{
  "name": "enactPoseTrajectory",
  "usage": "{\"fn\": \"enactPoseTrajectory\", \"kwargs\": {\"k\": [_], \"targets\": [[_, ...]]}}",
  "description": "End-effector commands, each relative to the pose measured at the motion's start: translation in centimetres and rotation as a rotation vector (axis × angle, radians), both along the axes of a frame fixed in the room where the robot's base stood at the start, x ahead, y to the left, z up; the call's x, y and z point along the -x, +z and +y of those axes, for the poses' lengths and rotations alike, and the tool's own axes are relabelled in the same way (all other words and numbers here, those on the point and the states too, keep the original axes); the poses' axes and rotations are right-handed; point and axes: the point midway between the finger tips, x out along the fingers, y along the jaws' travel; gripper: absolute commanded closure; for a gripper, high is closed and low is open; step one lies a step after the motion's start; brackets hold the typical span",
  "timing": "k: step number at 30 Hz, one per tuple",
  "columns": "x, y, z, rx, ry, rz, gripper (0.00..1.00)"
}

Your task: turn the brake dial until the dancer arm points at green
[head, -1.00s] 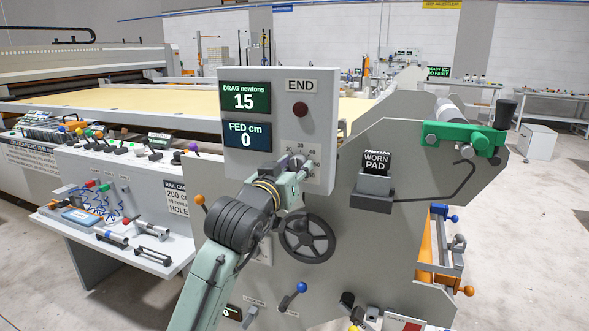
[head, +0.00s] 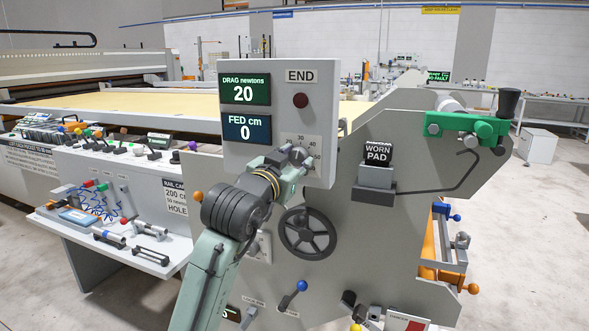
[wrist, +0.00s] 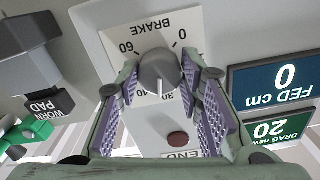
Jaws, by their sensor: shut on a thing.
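The brake dial (wrist: 158,70) is a dark round knob on a white scale plate marked BRAKE, seen upside down in the wrist view. Its pale pointer line is at the lower side, near the 30 mark. In the head view the dial (head: 298,155) is partly hidden by my arm. My gripper (wrist: 160,84) is shut on the dial, one purple-padded finger on each side. The drag display (head: 245,93) reads 20 newtons. I cannot make out which part is the dancer arm or its green mark.
A dark red END button (head: 301,100) and the FED display (head: 246,132), reading 0, share the panel. A black handwheel (head: 307,232) sits below the panel. A worn pad box (head: 376,176) and a green bracket (head: 462,126) with a black knob are to the right.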

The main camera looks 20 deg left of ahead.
Motion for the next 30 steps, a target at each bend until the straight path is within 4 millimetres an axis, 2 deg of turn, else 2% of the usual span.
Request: {"fn": "enactPoseTrajectory", "kwargs": {"k": [12, 29, 30], "targets": [[-0.02, -0.15, 0.02, -0.205, 0.0, -0.005, 0.94], [-0.01, -0.04, 0.04, -0.236, 0.0, -0.006, 0.94], [-0.01, -0.04, 0.04, -0.236, 0.0, -0.006, 0.64]]}}
